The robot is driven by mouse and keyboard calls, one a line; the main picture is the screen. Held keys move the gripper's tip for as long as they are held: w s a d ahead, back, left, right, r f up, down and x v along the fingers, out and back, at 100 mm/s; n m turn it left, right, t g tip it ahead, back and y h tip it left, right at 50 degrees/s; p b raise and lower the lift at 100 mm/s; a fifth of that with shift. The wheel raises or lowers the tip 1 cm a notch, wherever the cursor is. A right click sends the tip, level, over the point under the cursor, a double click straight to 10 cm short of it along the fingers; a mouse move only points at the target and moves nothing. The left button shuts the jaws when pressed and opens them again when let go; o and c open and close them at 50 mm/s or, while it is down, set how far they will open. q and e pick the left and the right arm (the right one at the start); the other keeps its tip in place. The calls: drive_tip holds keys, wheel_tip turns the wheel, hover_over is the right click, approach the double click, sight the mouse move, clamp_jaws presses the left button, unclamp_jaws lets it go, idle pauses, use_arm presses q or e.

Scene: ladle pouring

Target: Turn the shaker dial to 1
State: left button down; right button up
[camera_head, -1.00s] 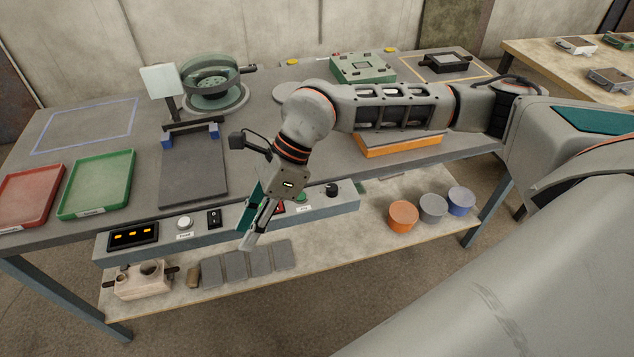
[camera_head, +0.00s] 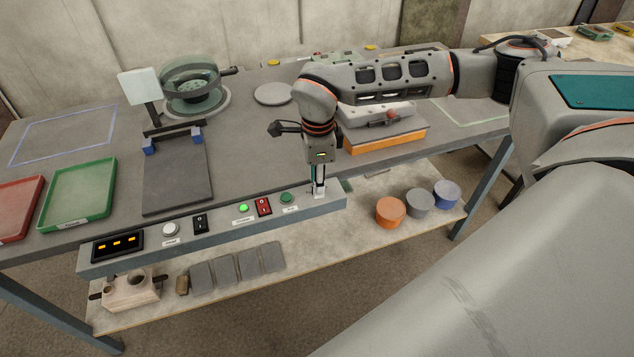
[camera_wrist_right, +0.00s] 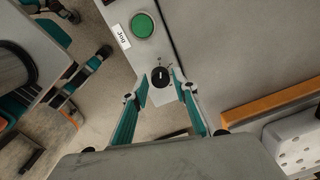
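The shaker dial is a round black knob at the right end of the grey control panel (camera_head: 130,262). In the right wrist view the dial (camera_wrist_right: 160,76) shows a short white pointer mark; the small marks around it are too small to read. My right gripper (camera_head: 318,191) points down over this end of the panel and mostly hides the dial in the head view. In the right wrist view my right gripper (camera_wrist_right: 161,84) is open, with one fingertip on each side of the dial and apparent gaps.
An orange-based block (camera_head: 385,141) stands behind and right of the gripper. Coloured round containers (camera_head: 390,212) stand on the lower shelf.

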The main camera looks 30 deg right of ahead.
drive_tip(key=shift+f, duration=0.4)
clamp_jaws()
drive_tip(key=shift+m, duration=0.3)
drive_tip(key=m+p, duration=0.1)
drive_tip(key=m, duration=0.2)
drive_tip(key=shift+m+p, duration=0.3)
drive_tip(key=shift+p, duration=0.1)
drive_tip(key=shift+w+m+p, duration=0.1)
drive_tip(key=shift+m+p, duration=0.35)
drive_tip(key=shift+m, duration=1.85)
